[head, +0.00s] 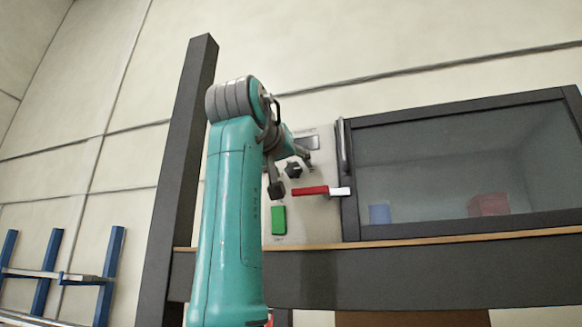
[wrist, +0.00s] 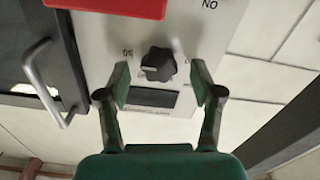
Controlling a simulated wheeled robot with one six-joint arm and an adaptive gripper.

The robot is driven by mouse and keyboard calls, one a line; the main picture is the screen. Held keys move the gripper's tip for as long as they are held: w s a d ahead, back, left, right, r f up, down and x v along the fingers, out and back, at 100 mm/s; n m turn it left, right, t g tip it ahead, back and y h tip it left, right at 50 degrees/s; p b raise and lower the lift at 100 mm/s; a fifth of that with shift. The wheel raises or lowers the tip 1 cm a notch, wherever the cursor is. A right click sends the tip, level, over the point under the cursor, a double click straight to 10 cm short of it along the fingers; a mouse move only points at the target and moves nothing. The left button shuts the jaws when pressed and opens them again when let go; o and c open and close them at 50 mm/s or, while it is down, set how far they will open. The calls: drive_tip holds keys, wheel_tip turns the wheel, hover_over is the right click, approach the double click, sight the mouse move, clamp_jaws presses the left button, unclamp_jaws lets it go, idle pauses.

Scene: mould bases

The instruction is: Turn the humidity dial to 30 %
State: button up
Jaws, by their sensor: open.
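The humidity dial (wrist: 158,65) is a black, lobed knob on a pale control panel, with numbers around it. I cannot read the exact setting. The dial also shows in the head view (head: 293,170), partly crowded by my gripper. My gripper (wrist: 160,72) is open, with one finger on each side of the dial and visible gaps between. In the head view my gripper (head: 290,174) is at the panel. A dark display (wrist: 154,97) sits beside the dial.
A red lever (head: 310,191) with a white end lies below the dial in the head view. A green switch (head: 279,220) is lower. To the right is a glass-fronted cabinet with a handle (head: 344,147). A dark post (head: 186,150) stands left of my arm.

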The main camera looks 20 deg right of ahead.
drive_tip(key=shift+w+d, duration=0.35)
drive_tip(key=shift+w, duration=0.1)
drive_tip(key=c, duration=1.1)
drive_tip(key=shift+c, duration=0.2)
